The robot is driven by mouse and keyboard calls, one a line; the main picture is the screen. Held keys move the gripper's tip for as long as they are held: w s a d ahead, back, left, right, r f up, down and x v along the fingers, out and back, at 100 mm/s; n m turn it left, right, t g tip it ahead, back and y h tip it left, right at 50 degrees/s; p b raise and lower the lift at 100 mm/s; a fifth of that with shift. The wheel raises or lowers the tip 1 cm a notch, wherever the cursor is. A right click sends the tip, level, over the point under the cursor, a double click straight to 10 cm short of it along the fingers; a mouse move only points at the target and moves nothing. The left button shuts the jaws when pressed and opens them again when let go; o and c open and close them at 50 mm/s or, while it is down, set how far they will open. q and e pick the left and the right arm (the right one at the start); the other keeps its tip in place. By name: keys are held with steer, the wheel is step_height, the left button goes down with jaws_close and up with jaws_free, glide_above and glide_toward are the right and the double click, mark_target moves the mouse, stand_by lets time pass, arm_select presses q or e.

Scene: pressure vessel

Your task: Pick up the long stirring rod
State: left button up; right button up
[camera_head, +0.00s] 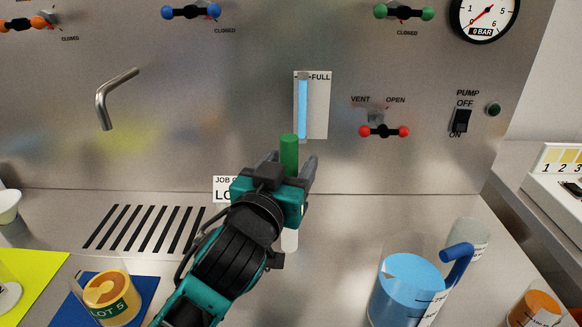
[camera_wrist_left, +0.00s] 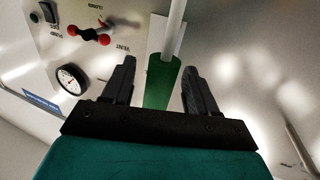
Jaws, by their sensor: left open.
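The long stirring rod shows its green handle (camera_head: 289,152) just beyond my left gripper in the head view. A short pale length below the gripper appears to be its lower part; the middle is hidden behind the gripper. My left gripper (camera_head: 301,164) is open in front of the steel panel. In the left wrist view the green handle (camera_wrist_left: 163,84) lies between the two spread fingers (camera_wrist_left: 159,62), with a gap on each side. A thin pale shaft (camera_wrist_left: 175,30) runs from it to the top edge. My right gripper is not in view.
A beaker of blue liquid (camera_head: 405,292) with a blue handle and a clear glass (camera_head: 471,240) stand at the right. An orange-filled cup (camera_head: 110,296) sits on a blue mat at the left. Valves and a level gauge (camera_head: 315,105) line the panel behind.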

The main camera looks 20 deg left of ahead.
arm_select(q)
steer(key=shift+c, duration=0.2)
steer(key=shift+c, duration=0.7)
steer(key=c, duration=0.9)
steer(key=shift+r, duration=0.1)
